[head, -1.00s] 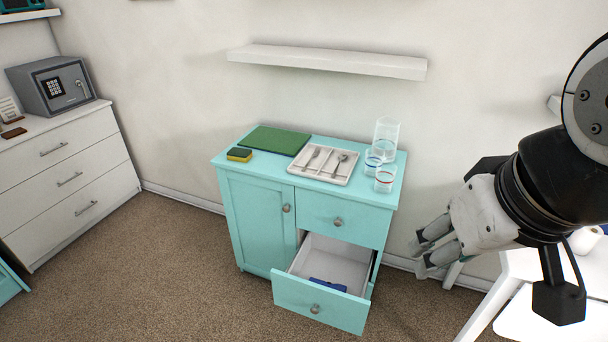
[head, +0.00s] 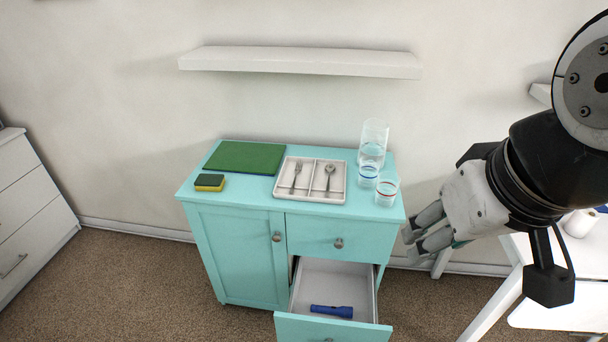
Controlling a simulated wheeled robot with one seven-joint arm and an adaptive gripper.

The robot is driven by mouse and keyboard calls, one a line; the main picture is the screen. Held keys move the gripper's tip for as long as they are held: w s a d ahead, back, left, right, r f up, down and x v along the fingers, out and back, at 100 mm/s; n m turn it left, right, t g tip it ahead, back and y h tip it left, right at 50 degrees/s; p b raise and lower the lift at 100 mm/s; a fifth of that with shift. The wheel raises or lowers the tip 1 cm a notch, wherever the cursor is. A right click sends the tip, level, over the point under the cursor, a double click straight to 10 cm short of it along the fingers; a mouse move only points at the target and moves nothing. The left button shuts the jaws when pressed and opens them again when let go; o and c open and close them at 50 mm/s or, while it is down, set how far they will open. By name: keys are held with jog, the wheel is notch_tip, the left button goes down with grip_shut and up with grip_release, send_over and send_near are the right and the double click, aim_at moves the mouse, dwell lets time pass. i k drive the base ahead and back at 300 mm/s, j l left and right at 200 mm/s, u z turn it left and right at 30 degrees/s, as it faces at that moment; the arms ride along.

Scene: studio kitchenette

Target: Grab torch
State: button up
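A blue torch (head: 331,311) lies on its side inside the open lower drawer (head: 336,274) of a turquoise cabinet (head: 240,262). It is near the drawer's front and fully in sight. My gripper (head: 412,246) is at the right of the head view, to the right of the cabinet and apart from the torch. Its fingers point left and down. I see nothing held in it, but the gap between the fingertips is not clear from this angle.
On the cabinet top are a green board (head: 245,157), a sponge (head: 209,182), a cutlery tray (head: 282,188) and glasses (head: 386,192) at its right edge, close to my gripper. A white shelf (head: 300,61) hangs above. A white table (head: 530,262) stands right. Carpet lies left.

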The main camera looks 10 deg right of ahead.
aim_at(343, 312)
jog(key=k+j+z, duration=0.15)
jog(key=j, duration=0.25)
jog(key=k+j+z, duration=0.3)
jog(key=k+j, duration=0.2)
jog(key=j, duration=0.2)
jog(key=i, duration=0.35)
jog(key=i+l+u, duration=0.15)
jog(key=i+l, duration=0.15)
jog(key=l+u, duration=0.25)
jog(key=l, duration=0.35)
jog(key=j+z, duration=0.2)
jog(key=j, duration=0.25)
jog(key=k+j+z, duration=0.25)
jog(key=j, duration=0.2)
jog(key=i, duration=0.1)
